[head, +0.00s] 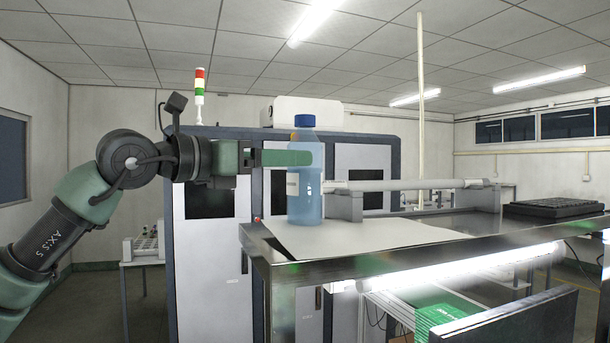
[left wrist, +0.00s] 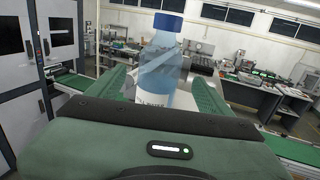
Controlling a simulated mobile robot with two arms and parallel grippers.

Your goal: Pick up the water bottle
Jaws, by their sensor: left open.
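The water bottle (head: 306,200) is clear blue with a dark blue cap and a white label. It stands upright on a white sheet near the left end of the metal table. In the left wrist view the bottle (left wrist: 158,78) stands between the two spread green fingers (left wrist: 163,84). The gripper is open; whether a finger touches the bottle cannot be told. My right gripper is not in view.
The metal table (head: 470,243) carries the white sheet (head: 375,235). A pale tube (head: 400,185) rests on grey supports (head: 344,205) just right of the bottle. A black tray (head: 553,208) lies at the right. Large cabinets (head: 212,260) stand behind.

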